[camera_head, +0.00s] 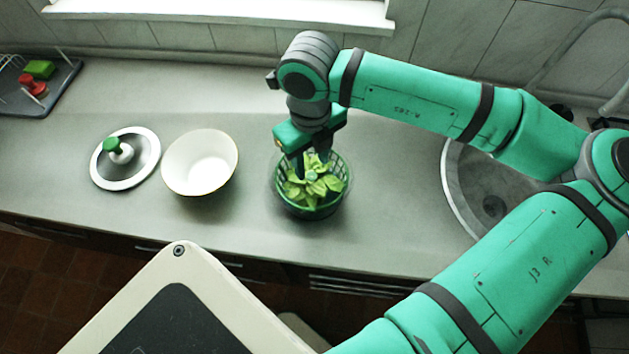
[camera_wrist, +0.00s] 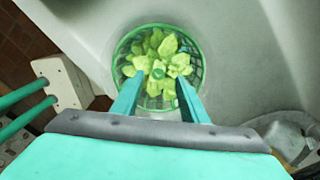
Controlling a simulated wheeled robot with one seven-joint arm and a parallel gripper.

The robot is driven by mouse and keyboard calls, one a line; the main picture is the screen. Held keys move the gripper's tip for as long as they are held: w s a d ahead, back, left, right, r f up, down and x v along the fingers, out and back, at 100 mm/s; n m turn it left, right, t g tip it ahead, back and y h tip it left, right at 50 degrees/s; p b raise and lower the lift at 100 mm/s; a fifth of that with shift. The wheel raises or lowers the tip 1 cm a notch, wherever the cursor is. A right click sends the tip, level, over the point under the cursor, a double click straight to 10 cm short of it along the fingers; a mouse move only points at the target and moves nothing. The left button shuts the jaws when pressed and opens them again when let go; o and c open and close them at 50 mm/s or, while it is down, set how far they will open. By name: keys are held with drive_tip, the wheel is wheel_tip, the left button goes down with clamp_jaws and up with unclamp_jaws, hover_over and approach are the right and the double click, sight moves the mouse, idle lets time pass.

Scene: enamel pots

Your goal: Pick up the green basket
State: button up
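The green basket (camera_head: 312,206) stands upright on the grey counter and holds leafy green plants (camera_head: 318,183). In the wrist view the basket (camera_wrist: 201,72) is at the upper middle, with the leaves (camera_wrist: 158,50) filling its inside. My gripper (camera_head: 311,165) is directly above the basket and points down. In the wrist view the two fingers of my gripper (camera_wrist: 158,88) are spread apart, with the tips over the basket's near part and leaves visible between them. I cannot tell whether the tips touch the leaves.
A white bowl (camera_head: 201,163) and a pot lid with a green knob (camera_head: 126,167) sit left of the basket. A dark rack (camera_head: 60,85) is at the far left. A round sink (camera_head: 458,195) is on the right. The counter around the basket is clear.

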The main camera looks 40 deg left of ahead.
sight(311, 175)
drive_tip(key=shift+s+a+f, duration=0.1)
drive_tip(key=shift+s+f, duration=0.05)
drive_tip(key=shift+f, duration=0.65)
drive_tip(key=shift+s+a+f, duration=0.1)
drive_tip(key=shift+s+f, duration=0.05)
drive_tip(key=shift+f, duration=0.6)
drive_tip(key=f, duration=0.5)
drive_tip(key=shift+w+d, duration=0.2)
drive_tip(key=shift+d, duration=0.05)
clamp_jaws()
